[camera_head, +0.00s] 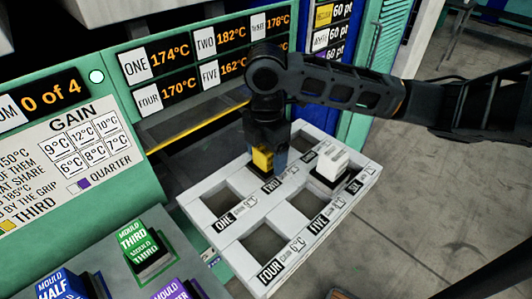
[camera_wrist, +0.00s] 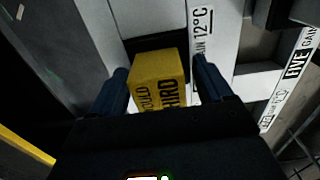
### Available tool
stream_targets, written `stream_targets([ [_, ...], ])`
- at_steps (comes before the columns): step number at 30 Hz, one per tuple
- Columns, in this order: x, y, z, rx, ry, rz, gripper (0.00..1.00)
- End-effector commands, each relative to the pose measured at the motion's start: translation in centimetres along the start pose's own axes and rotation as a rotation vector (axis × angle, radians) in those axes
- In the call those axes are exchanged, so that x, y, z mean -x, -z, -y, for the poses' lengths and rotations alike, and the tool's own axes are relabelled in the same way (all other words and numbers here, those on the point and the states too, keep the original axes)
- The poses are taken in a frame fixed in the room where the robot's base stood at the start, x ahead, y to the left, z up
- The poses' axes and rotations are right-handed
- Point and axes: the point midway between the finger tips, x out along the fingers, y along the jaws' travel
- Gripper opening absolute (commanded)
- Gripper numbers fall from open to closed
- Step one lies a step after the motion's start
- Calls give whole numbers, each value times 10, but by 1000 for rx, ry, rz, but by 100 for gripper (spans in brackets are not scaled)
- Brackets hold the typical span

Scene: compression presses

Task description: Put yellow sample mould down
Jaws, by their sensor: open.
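The yellow mould (camera_head: 262,158), marked as a third, stands upright at compartment TWO of the white tray (camera_head: 200,214). In the wrist view the yellow mould (camera_wrist: 158,80) is between the two fingers of my gripper (camera_wrist: 160,76), beside a label reading 12°C and in front of a dark opening. In the head view my gripper (camera_head: 267,160) points down over compartment TWO. The mould's base is hidden, so I cannot tell how deep it sits.
A white block (camera_head: 331,165) stands in compartment SIX. Compartments ONE, FOUR and FIVE look empty. Green (camera_head: 142,245), blue (camera_head: 66,288) and purple (camera_head: 174,291) moulds stand at lower left. A green press panel with temperature displays (camera_head: 168,53) rises behind. Open floor lies to the right.

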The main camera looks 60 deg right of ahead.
Motion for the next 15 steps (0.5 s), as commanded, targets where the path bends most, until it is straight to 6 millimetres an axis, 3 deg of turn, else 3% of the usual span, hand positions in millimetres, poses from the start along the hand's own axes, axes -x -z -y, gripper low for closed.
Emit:
stream_targets([
  [8,10,0,0,1,-1,1,79],
  [15,56,0,-1,1,-4,1,79],
])
